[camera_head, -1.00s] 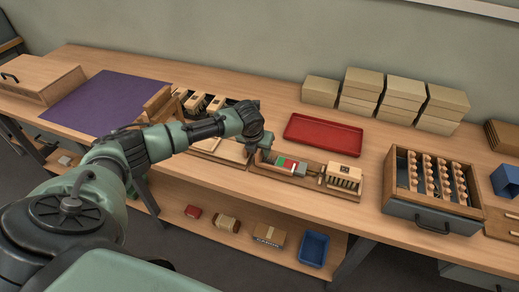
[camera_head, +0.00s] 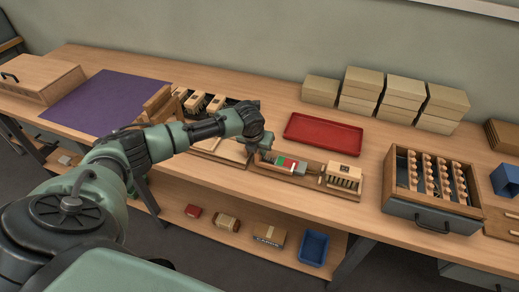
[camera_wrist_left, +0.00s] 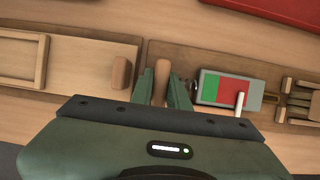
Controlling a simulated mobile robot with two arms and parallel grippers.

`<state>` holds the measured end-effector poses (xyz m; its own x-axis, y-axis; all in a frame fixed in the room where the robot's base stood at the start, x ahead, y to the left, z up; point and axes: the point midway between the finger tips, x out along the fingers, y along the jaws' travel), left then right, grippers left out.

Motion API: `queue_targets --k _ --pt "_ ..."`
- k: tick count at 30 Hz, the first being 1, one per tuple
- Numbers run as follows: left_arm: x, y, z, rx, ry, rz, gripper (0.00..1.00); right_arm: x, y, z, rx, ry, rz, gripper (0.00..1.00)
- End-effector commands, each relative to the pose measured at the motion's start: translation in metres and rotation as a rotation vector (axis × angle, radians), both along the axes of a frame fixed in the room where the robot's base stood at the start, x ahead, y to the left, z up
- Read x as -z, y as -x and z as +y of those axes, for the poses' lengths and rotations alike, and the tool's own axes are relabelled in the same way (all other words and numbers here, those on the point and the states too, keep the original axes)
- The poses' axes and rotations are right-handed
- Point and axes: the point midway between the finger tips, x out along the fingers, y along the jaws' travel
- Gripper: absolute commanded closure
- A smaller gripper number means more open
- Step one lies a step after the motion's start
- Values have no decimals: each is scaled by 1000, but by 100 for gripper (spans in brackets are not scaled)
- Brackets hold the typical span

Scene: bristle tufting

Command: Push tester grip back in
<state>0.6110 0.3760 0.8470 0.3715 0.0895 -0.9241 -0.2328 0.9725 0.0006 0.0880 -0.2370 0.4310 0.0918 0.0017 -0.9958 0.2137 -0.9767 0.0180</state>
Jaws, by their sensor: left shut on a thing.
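The tester stands on a wooden board (camera_head: 312,182) near the front edge of the bench. Its grey gauge body (camera_wrist_left: 257,94) has a green and a red field, and a pale pointer (camera_wrist_left: 240,103) lies over the red part. The wooden tester grip (camera_wrist_left: 161,78) is upright between the fingers of my left gripper (camera_wrist_left: 163,92), to the left of the gauge. My left gripper also shows in the head view (camera_head: 264,153), shut on the grip. At the tester's right end a brush block (camera_head: 345,170) with dark bristles is held. My right gripper is out of view.
A red tray (camera_head: 323,134) lies behind the tester. A wooden board (camera_wrist_left: 80,70) with a peg lies close to its left. A drawer box with rows of pieces (camera_head: 433,183) stands to the right, stacked cartons (camera_head: 360,90) at the back.

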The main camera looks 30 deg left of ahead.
Motion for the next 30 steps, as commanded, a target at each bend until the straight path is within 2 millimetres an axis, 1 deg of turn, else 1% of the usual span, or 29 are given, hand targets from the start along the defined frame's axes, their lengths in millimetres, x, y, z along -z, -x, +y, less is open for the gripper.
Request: queue_targets --k 27,30 --pt "-1 -1 1 -1 -1 -2 100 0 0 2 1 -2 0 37" --pt "-3 -2 -4 0 0 -2 100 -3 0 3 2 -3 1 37"
